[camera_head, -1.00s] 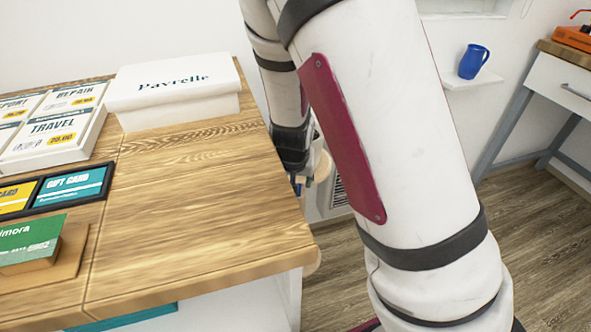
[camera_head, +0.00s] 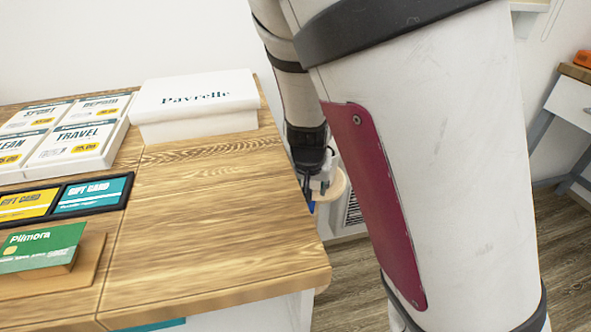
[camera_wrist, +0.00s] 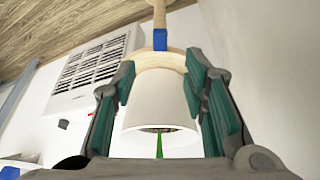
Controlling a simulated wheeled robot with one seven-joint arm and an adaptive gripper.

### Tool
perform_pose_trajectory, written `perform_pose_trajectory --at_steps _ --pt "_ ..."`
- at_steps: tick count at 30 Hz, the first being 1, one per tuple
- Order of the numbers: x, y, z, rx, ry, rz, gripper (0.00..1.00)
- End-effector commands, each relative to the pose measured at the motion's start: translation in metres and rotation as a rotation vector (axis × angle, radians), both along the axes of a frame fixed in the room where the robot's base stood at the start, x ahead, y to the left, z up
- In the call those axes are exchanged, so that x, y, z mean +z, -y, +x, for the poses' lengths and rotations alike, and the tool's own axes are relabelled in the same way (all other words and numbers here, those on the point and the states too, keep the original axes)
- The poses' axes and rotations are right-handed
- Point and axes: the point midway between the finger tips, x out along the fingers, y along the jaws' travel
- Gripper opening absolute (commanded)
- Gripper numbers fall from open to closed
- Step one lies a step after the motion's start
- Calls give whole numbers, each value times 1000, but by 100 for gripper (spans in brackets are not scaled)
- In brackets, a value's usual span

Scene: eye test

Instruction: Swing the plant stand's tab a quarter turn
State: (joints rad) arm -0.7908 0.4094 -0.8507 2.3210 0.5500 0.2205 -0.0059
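The plant stand (camera_wrist: 172,60) shows in the wrist view as a pale wooden ring with a wooden bar running to the top edge. A blue tab (camera_wrist: 160,40) sits on it where bar and ring meet. A white pot (camera_wrist: 158,105) with a green stem is at the ring. My gripper (camera_wrist: 160,68) is open, its green-padded fingers on either side of the pot and ring, the tab just past the fingertips. I cannot tell whether the fingers touch anything. In the head view my gripper (camera_head: 320,185) is by the round wooden stand (camera_head: 337,186), partly hidden by my arm.
A wooden counter (camera_head: 215,225) fills the left, its right edge close to my gripper. On it are a white box (camera_head: 195,100), gift cards (camera_head: 93,193) and a green card (camera_head: 42,247). A white vented unit (camera_wrist: 88,72) is near the stand. Floor shows at right.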

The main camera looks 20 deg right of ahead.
Motion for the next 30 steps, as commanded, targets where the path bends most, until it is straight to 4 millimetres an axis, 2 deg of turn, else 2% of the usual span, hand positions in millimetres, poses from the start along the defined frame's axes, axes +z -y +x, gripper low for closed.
perform_pose_trajectory --at_steps 2,3,8,14,22,30 --pt "0 0 0 0 0 0 40" --pt "0 0 0 0 0 0 35" --pt "-2 3 0 -32 -5 17 0" --pt "-15 20 1 -232 -33 126 0" --pt "-30 49 1 -663 -93 341 0" --pt "-31 83 -2 -1096 -153 526 0"
